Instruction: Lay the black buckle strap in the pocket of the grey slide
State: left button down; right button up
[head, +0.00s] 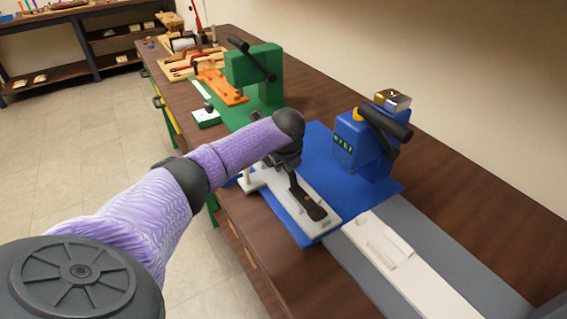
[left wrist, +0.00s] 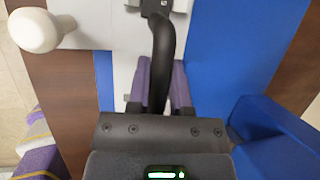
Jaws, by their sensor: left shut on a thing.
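The grey slide (head: 325,227) lies on a blue board in the middle of the head view. Its pale round knob (left wrist: 35,30) shows at the top left of the left wrist view. The black buckle strap (head: 311,207) reaches from my left gripper down over the slide, its wide end towards the front right. In the left wrist view the strap (left wrist: 162,55) curves between the purple fingers. My left gripper (head: 289,166) is shut on the strap, just above the slide. I cannot tell whether the strap touches the pocket, which is hidden. My right gripper is not in view.
A blue press (head: 358,148) with a black lever stands right behind the slide. A green press (head: 258,75) stands further back. A white block (head: 385,245) lies on a grey strip at the front right. Tools and an orange piece (head: 222,86) lie further along the bench.

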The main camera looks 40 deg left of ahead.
pick_arm(q)
jog(key=shift+f, duration=0.3)
jog(key=c, duration=0.5)
grip_release()
jog(key=shift+c, duration=0.2)
jog(key=p+v, duration=0.5)
jog(key=v, duration=0.7)
